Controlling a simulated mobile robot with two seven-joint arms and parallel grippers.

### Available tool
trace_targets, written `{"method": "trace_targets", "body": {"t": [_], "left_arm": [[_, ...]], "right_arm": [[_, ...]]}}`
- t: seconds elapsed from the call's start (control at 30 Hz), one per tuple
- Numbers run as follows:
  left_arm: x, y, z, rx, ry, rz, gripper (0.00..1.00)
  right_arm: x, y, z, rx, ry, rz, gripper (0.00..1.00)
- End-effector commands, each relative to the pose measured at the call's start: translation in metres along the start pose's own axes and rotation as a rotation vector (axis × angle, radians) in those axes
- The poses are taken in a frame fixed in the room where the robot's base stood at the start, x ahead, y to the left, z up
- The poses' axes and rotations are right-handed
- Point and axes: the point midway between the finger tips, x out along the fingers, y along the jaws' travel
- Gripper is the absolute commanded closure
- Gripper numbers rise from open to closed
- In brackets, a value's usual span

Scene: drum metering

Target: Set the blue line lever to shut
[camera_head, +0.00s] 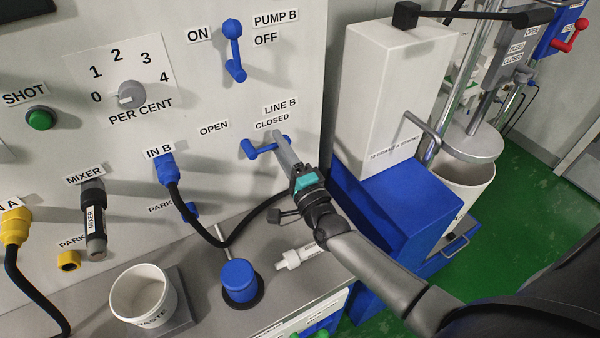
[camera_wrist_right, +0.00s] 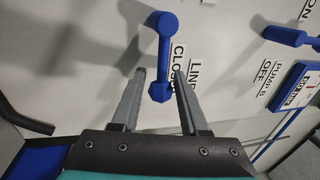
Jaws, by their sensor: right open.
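The blue LINE B lever (camera_head: 264,149) is on the white panel, below the OPEN and CLOSED labels. It lies nearly sideways in the head view, one end toward the OPEN side and the other beside my right gripper (camera_head: 281,137), under CLOSED. In the right wrist view the lever (camera_wrist_right: 165,50) shows whole, and its lower end sits between the two spread fingers of my right gripper (camera_wrist_right: 157,74). The fingers are open; I cannot tell whether either touches the lever. My left gripper is in neither view.
The PUMP B lever (camera_head: 233,50) is above. The blue IN B plug (camera_head: 165,168) and its black hose hang to the left. A white box (camera_head: 385,95) on a blue stand (camera_head: 395,205) is close on the right. A white cup (camera_head: 142,295) and blue-topped knob (camera_head: 238,280) are below.

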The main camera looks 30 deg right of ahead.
Motion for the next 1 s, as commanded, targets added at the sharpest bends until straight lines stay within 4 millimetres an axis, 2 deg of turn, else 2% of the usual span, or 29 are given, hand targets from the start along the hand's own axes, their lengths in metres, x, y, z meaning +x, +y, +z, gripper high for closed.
{"method": "trace_targets", "body": {"t": [0.6,0.8,1.0], "left_arm": [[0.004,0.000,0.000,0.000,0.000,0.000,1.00],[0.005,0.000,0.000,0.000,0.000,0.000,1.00],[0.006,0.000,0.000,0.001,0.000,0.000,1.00]], "right_arm": [[-0.110,0.001,-0.002,-0.002,0.002,0.003,0.56],[-0.134,0.001,-0.003,-0.001,0.003,0.001,0.56],[-0.142,0.000,-0.003,-0.001,0.005,-0.001,0.56]]}}
